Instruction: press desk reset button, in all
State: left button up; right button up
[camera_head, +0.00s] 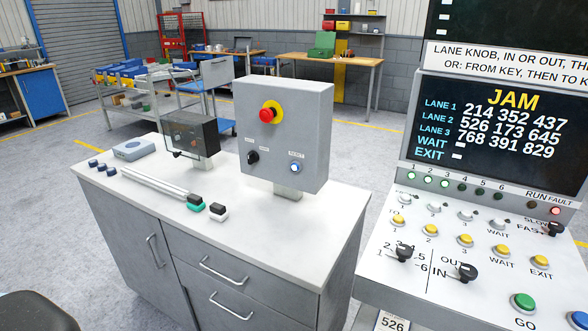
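A grey control box (300,130) stands on a short foot on the white desk top (285,225). Its front carries a red mushroom button on a yellow ring (270,114). Below that are a black selector knob (252,157) at the left and a small reset button (295,167) at the right, which looks lit bluish white under a small label. Nothing touches the box or its buttons. Neither of my grippers shows in the head view.
A control console (455,240) with a screen reading "JAM" stands at the right, its fault lamp (555,211) lit red. A dark box (190,132), a pale blue-grey box (133,150), a long rail (155,184) and small green-and-black and white-and-black pieces lie or stand on the desk.

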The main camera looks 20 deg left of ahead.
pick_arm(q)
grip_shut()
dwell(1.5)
